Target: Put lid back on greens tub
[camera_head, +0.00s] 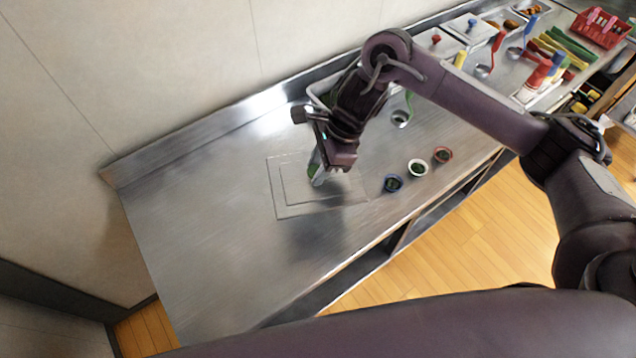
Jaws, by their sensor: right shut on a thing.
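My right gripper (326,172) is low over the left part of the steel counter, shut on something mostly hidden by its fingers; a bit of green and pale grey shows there. Under and around it is a flat, square steel lid (292,204) with a stepped rim. It looks like the held piece, its knob between the fingers; I cannot tell whether it touches the counter. A steel tub (318,91) stands behind my arm against the back ledge, mostly hidden, its contents unseen. My left gripper is out of view.
Lidded tubs with red (436,39) and blue knobs stand farther right. The counter's left end (200,240) is clear.

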